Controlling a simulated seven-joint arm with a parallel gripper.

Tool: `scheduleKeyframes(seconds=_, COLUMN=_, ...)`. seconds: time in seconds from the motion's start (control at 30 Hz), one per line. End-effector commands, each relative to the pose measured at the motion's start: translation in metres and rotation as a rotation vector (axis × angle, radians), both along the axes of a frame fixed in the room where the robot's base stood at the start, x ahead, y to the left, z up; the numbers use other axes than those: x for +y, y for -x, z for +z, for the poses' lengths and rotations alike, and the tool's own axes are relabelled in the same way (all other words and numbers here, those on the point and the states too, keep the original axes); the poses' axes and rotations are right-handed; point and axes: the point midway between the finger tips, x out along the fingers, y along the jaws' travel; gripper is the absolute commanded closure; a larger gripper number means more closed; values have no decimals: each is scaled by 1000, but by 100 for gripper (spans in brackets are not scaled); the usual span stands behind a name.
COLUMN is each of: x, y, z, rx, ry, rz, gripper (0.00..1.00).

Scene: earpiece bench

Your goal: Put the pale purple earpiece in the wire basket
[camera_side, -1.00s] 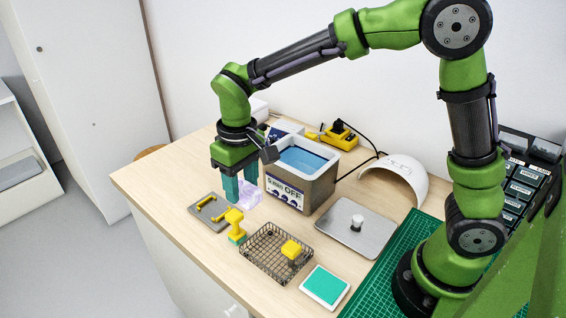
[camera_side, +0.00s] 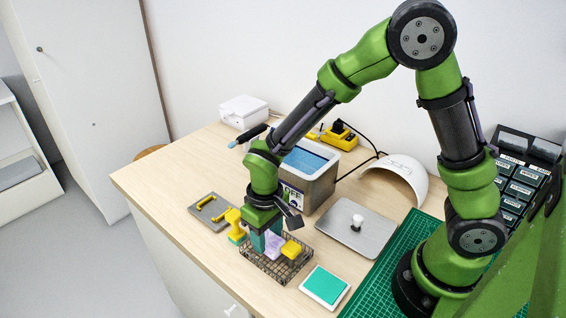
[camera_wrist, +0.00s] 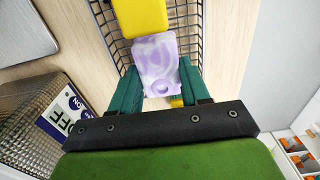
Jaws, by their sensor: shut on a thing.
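The pale purple earpiece (camera_side: 273,244), a marbled pale block, is held between the teal fingers of my gripper (camera_side: 266,244). In the wrist view the earpiece (camera_wrist: 156,58) sits between the two fingers (camera_wrist: 157,86), which are shut on it. The wire basket (camera_side: 272,274) is directly below my gripper, on the wooden table. Its mesh (camera_wrist: 183,17) shows on both sides of the earpiece in the wrist view. A yellow piece (camera_side: 291,249) with a grey lower part is in the basket, close beside the earpiece. I cannot tell whether the earpiece touches the basket floor.
A yellow stamp-like piece (camera_side: 234,224) and a grey plate with yellow handles (camera_side: 210,211) are left of the basket. A water bath (camera_side: 318,187) stands behind. A white-rimmed teal pad (camera_side: 325,287) is to the right, and a grey lid with white knob (camera_side: 345,238) behind that.

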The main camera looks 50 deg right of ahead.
Motion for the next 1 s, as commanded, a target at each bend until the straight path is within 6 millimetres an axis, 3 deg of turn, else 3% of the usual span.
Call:
scheduleKeyframes(seconds=0.43, x=0, y=0, z=-9, rx=0, ry=0, rz=-1, gripper=85)
scheduleKeyframes(seconds=0.47, x=0, y=0, z=-8, rx=0, ry=0, rz=-1, gripper=49)
scheduleKeyframes(seconds=0.6, x=0, y=0, z=-8, rx=0, ry=0, rz=-1, gripper=29)
scheduleKeyframes(seconds=1.0, x=0, y=-1, z=2, rx=-4, ry=-1, rz=0, gripper=29)
